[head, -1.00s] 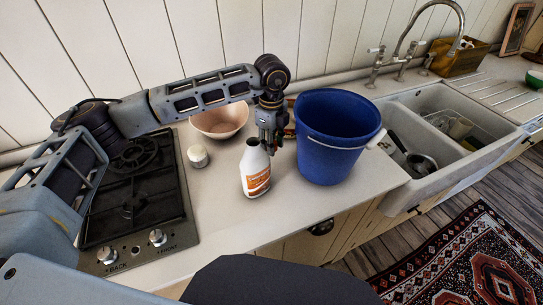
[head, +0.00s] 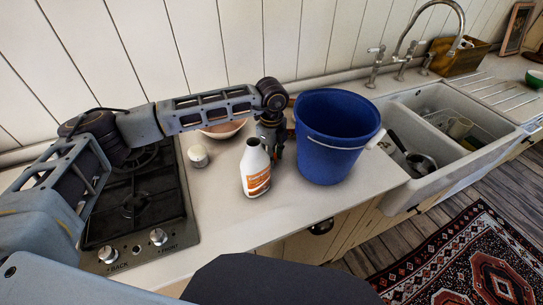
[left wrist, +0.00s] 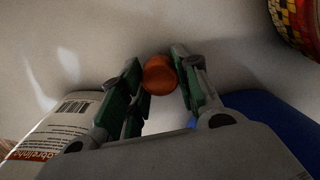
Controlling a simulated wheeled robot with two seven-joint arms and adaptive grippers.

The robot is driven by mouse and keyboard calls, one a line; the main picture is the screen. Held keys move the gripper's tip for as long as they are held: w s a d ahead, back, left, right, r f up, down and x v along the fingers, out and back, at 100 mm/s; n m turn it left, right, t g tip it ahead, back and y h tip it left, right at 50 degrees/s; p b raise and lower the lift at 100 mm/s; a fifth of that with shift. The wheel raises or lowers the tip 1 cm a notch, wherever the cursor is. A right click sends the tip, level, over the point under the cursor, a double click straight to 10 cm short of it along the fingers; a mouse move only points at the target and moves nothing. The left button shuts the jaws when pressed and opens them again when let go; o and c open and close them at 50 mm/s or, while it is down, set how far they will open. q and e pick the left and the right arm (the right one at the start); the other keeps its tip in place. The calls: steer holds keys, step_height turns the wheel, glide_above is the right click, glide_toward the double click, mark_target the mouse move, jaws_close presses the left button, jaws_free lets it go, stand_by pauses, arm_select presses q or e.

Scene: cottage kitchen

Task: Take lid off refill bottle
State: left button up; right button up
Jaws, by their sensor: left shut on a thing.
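The refill bottle (head: 255,170) stands upright on the counter, white with an orange label. Its neck is bare on top. In the left wrist view the bottle (left wrist: 62,128) shows at the left, outside the fingers. My left gripper (head: 275,150) is low over the counter, just behind and right of the bottle, partly hidden by it. In the left wrist view my left gripper (left wrist: 157,80) is shut on the small round orange lid (left wrist: 158,73). I cannot tell whether the lid touches the counter. My right gripper is not in view.
A blue bucket (head: 335,140) stands close right of the gripper. A white jar (head: 198,156) stands left, near the gas hob (head: 138,200). A pink bowl (head: 222,131) is behind my arm. A patterned can (left wrist: 298,25) is near the gripper. The front counter is clear.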

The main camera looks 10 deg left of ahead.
arm_select(q)
steer(key=shift+f, duration=0.4)
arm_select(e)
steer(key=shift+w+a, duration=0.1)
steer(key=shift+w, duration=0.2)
